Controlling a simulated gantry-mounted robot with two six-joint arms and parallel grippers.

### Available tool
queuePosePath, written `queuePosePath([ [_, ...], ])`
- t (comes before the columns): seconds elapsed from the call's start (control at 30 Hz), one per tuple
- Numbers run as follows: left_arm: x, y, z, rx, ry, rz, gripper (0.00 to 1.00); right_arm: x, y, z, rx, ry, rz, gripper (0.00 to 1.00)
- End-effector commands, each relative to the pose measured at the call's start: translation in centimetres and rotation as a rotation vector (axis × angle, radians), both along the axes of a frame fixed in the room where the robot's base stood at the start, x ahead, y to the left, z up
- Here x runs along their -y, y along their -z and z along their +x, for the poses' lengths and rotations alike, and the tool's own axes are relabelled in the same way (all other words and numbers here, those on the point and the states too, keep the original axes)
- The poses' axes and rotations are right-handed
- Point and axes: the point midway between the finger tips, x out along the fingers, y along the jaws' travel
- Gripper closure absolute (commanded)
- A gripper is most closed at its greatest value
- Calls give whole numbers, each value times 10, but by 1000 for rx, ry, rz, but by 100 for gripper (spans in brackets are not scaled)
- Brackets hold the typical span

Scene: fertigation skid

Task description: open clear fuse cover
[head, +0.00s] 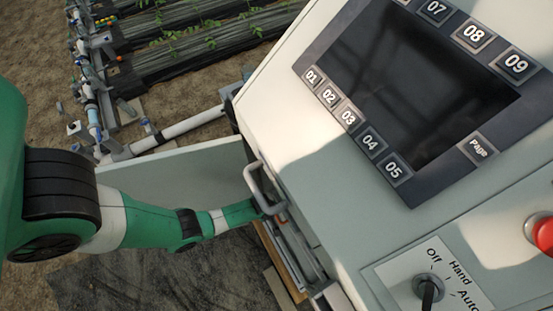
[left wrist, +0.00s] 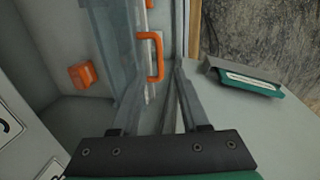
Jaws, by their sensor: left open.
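The clear fuse cover (left wrist: 112,35) shows in the left wrist view as a see-through panel at upper left of centre. An orange handle (left wrist: 158,58) stands on its right side. My left gripper (left wrist: 160,78) is open, with its two fingers reaching towards the handle from below in the picture. The handle lies roughly between the fingertips; I cannot tell whether either finger touches it. In the head view my left arm reaches to the cabinet's side, and its fingertips are hidden there. My right gripper is in neither view.
The grey cabinet (head: 290,130) carries a dark screen panel (head: 415,85), a selector switch (head: 428,289) and a red button (head: 543,235). An open door panel (head: 170,172) stands beside my left arm. An orange block (left wrist: 83,75) sits left of the cover.

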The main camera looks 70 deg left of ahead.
Motion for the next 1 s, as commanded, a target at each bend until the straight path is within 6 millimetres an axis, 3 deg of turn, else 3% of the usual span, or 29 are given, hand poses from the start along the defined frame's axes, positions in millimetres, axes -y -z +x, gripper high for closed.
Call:
queuePosePath([
  [0.03,-1,22,2,0,0,0,55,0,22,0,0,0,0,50],
  [0.23,-2,54,9,0,0,0,55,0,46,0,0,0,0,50],
  [0.63,-2,61,11,1,0,0,55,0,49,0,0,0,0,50],
  [0.9,-2,61,11,1,0,0,100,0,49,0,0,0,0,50],
  [1.0,-2,61,11,1,0,0,100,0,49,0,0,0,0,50],
])
